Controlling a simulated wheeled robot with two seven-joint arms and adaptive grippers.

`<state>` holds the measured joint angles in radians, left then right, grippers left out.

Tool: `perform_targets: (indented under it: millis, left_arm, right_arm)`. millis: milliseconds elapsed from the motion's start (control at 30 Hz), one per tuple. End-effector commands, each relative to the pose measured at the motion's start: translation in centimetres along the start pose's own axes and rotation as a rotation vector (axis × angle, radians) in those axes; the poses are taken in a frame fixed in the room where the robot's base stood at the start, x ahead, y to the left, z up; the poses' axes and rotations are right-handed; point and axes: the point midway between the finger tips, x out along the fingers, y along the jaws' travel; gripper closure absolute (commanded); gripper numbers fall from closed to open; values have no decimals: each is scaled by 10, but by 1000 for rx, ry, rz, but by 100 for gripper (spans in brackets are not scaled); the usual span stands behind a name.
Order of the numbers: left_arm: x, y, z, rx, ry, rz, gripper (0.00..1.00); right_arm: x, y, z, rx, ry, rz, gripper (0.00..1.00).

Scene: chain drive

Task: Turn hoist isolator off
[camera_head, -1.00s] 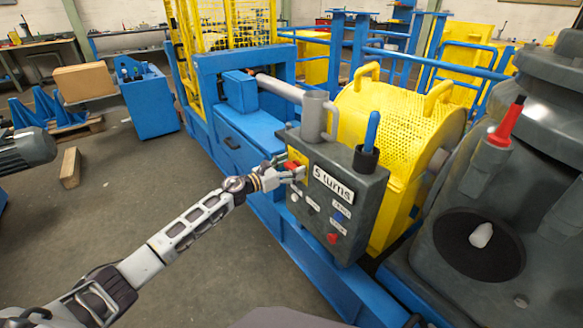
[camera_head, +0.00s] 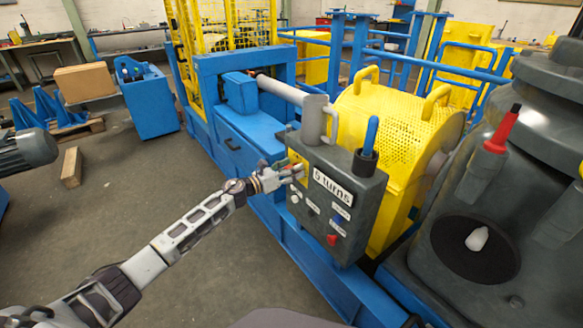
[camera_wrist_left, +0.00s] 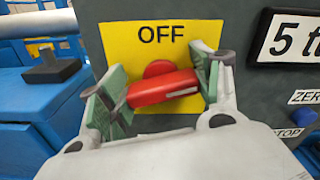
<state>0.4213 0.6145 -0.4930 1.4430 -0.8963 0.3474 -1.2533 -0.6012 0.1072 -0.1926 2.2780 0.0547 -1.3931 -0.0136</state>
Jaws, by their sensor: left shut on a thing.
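The hoist isolator is a red rotary handle (camera_wrist_left: 163,88) on a yellow plate (camera_wrist_left: 125,48) marked OFF, on the upper left of the dark grey control box (camera_head: 352,218). In the wrist view the handle lies nearly level, its right end slightly higher. My left gripper (camera_wrist_left: 158,86) is shut on the handle, with a green-padded finger at each end. In the head view my left gripper (camera_head: 292,172) reaches the box from the left and hides most of the handle. My right gripper is not in view.
The box front carries a "5 turns" sign (camera_head: 333,186), small buttons and a red button (camera_head: 332,239). A blue-handled lever (camera_head: 370,137) stands on the box's top right. A yellow perforated drum guard (camera_head: 400,125) is behind. Open floor (camera_head: 130,200) lies to the left.

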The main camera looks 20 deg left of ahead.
Motion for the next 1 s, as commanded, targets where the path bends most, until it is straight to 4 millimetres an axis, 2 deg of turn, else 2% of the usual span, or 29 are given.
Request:
perform_targets:
  millis: [500, 800, 1000]
  left_arm:
    - [0, 3, 2, -483, -1, 1, 60]
    - [0, 4, 1, -674, -2, 1, 60]
    - [0, 5, 0, -791, -1, 1, 60]
  right_arm:
    - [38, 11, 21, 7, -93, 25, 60]
    - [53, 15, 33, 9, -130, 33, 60]
    - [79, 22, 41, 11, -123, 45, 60]
